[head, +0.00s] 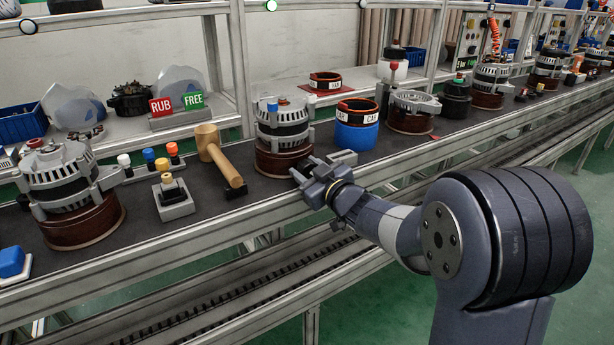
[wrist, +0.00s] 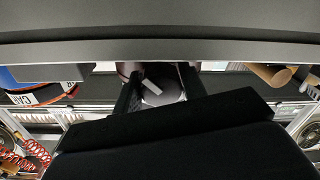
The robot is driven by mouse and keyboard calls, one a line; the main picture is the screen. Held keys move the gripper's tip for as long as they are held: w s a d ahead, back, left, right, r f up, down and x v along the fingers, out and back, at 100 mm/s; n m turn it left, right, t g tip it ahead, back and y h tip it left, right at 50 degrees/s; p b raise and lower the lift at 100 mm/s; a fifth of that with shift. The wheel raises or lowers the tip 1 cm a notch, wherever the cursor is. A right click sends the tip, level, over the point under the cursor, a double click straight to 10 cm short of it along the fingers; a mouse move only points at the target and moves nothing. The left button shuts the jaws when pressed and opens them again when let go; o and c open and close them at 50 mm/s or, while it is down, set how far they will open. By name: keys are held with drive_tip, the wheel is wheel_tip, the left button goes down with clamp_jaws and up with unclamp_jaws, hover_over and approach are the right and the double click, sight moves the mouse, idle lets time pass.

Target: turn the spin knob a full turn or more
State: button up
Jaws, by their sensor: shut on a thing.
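The spin knob (wrist: 165,92) shows in the wrist view as a dark round disc with a white mark across it. My gripper (wrist: 158,84) has one finger on each side of the knob and is shut on it. In the head view my gripper (head: 306,172) is at the front of the alternator (head: 283,125) with the brown base (head: 275,163), low at the bench edge. The knob itself is hidden behind my fingers in the head view. How far it is turned cannot be told.
A wooden mallet (head: 219,158) lies left of the alternator. A blue-and-brown ring stack (head: 357,135) stands to the right, with a small grey block (head: 343,157) in front of it. The space before the bench is open.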

drive_tip(key=shift+n+b, duration=0.7)
drive_tip(key=shift+n, duration=0.7)
drive_tip(key=o, duration=1)
drive_tip(key=shift+c, duration=0.2)
